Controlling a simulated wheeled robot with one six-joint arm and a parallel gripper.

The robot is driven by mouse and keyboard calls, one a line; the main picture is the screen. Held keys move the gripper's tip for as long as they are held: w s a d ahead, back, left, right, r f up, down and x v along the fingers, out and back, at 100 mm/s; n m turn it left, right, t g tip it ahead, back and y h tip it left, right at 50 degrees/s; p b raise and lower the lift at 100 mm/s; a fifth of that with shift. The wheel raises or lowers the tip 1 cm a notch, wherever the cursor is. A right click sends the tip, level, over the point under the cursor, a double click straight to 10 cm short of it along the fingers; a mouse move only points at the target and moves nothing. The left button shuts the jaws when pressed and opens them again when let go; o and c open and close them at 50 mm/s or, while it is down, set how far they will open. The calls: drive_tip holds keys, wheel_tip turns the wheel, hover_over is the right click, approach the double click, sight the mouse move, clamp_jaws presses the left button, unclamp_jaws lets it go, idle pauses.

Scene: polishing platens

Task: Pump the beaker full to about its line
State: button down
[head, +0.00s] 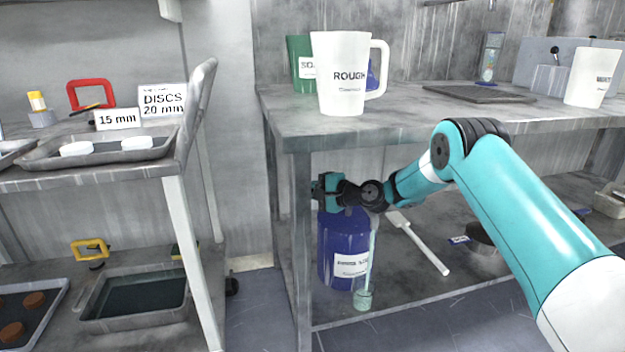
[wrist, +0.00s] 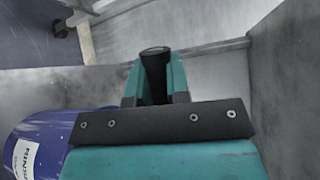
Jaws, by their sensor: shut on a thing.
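A blue canister (head: 338,250) with a white label stands on the lower shelf; it also shows at the left of the wrist view (wrist: 45,135). My gripper (head: 322,190) is just above it, under the upper shelf. In the wrist view my gripper (wrist: 154,88) is shut on a dark round-topped piece (wrist: 154,52), which looks like the pump head. A small clear beaker (head: 363,300) stands in front of the canister with pale green liquid in it. A pale narrow strip (head: 371,250) runs down to it; I cannot tell whether it is tube or stream. The beaker's line is too small to see.
The upper shelf (head: 290,132) lies close above my gripper and holds a white ROUGH jug (head: 340,75). A white long-handled tool (head: 425,245) lies right of the canister. A shelf leg (head: 302,240) stands close to the left. A rack with trays (head: 100,150) is farther left.

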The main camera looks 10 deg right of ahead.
drive_tip(key=c, duration=1.1)
unclamp_jaws()
